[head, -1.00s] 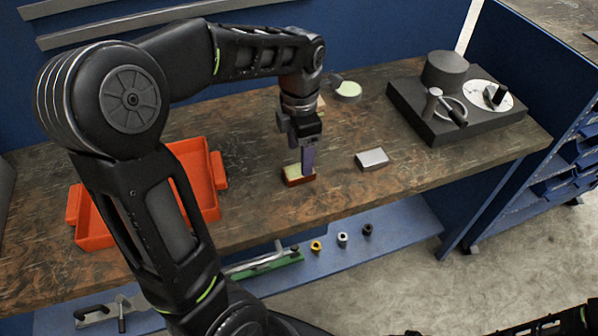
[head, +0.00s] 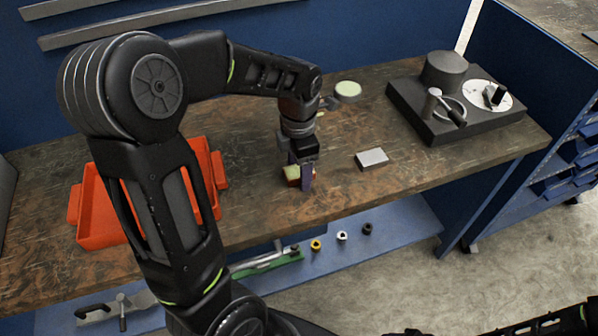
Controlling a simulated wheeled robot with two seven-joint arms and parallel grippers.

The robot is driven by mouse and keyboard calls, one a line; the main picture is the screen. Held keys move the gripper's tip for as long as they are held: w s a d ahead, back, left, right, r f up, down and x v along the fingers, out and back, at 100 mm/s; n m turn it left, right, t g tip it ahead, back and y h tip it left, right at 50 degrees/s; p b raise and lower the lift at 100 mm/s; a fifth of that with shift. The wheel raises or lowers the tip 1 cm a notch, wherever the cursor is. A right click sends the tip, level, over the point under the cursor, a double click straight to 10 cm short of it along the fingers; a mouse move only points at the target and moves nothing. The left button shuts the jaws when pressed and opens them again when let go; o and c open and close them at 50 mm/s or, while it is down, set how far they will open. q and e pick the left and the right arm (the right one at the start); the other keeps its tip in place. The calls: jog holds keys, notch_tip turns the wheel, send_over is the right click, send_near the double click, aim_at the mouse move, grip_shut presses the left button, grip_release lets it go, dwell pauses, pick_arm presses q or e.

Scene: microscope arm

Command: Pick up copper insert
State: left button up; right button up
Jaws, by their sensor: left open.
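A small reddish-brown block with a pale yellow-green top (head: 291,173) sits on the workbench (head: 250,222) near its front edge. My left gripper (head: 300,178) points down at this block, jaws open. One finger is in front of the block's right side and hides part of it; the other is behind it. I cannot tell whether either finger touches it.
A silver block (head: 372,159) lies to the right. A round green-topped piece (head: 347,90) and a dark fixture (head: 408,112) stand farther back. An orange tray (head: 86,222) is at left, partly behind my arm. Small rings, including a yellow one (head: 316,246), lie on the lower shelf.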

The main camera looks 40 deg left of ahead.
pick_arm(q)
jog(key=shift+c, duration=0.6)
grip_shut()
dwell(0.3)
